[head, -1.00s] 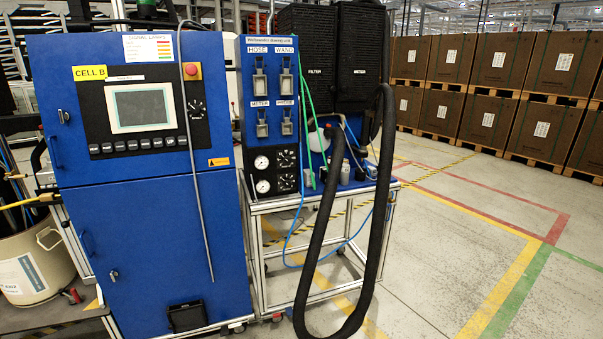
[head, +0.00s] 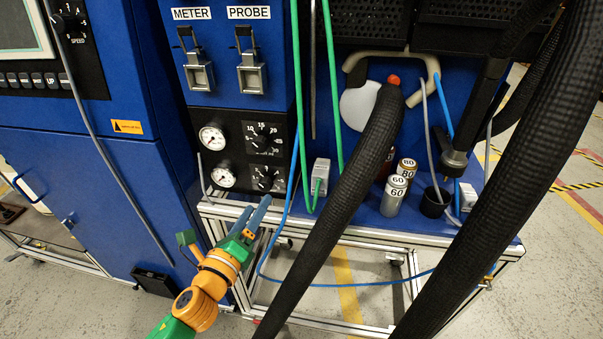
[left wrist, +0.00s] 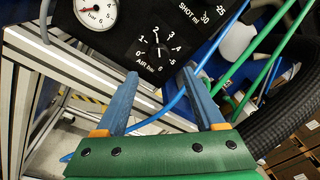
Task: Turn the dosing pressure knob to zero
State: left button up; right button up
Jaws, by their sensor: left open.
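The black panel (head: 232,128) on the blue cabinet carries two black dials. The lower dial (head: 265,181), marked "AIR bar" with a scale up to 6, shows in the left wrist view (left wrist: 158,49); its white mark seems to point near 2. The upper dial (head: 263,141) is marked "SHOT ml" in the wrist view. Two round gauges, upper (head: 212,137) and lower (head: 223,175), sit left of them. My left gripper (head: 256,208) is open and empty, below and in front of the lower dial. In the wrist view its fingers (left wrist: 159,77) point toward that dial, apart from it.
A thick black hose (head: 345,190) arches right of the panel. Green hoses (head: 299,100) and a blue hose (head: 289,190) hang close to the panel's right edge. The metal cart frame (head: 330,236) runs beneath. Several small cans (head: 394,195) stand on the blue shelf.

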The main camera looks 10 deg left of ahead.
aim_at(264, 188)
pick_arm(q)
jog(key=w, duration=0.5)
jog(key=shift+w+r, duration=0.2)
jog(key=shift+w, duration=0.1)
jog(key=shift+w+d, duration=0.2)
jog(key=shift+w, duration=0.15)
jog(key=shift+s, duration=0.1)
jog(key=shift+c, duration=0.2)
grip_shut()
